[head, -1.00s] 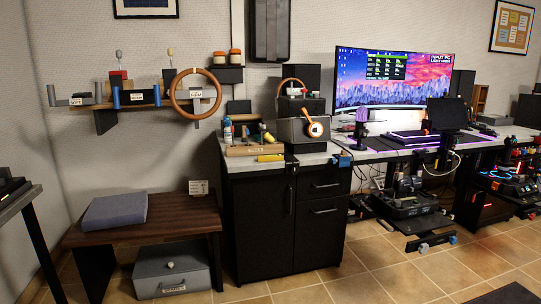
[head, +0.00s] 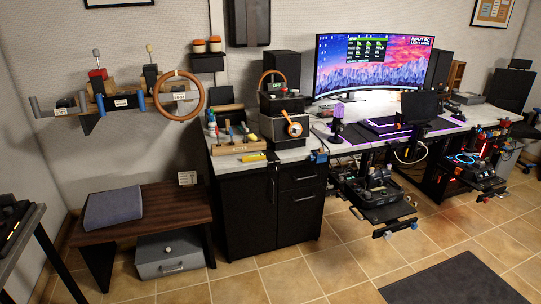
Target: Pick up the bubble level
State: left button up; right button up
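A small yellow bar (head: 253,157), which looks like the bubble level, lies at the front edge of the grey countertop (head: 290,155) on the black cabinet. It is too small to make out a vial. It lies just in front of a wooden tool holder (head: 238,148) with several upright tools. Neither of my grippers shows in the head view.
A dark wooden bench (head: 150,207) with a grey cushion (head: 113,208) stands left of the black cabinet (head: 270,208). A grey drawer box (head: 170,255) sits beneath it. A desk with a monitor (head: 370,63) is right. Tiled floor in front is clear, with a dark mat (head: 455,283).

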aim_at(248, 158)
jog(key=i+j+z, duration=0.15)
jog(key=i+z, duration=0.25)
jog(key=i+j+z, duration=0.2)
jog(key=z, duration=0.2)
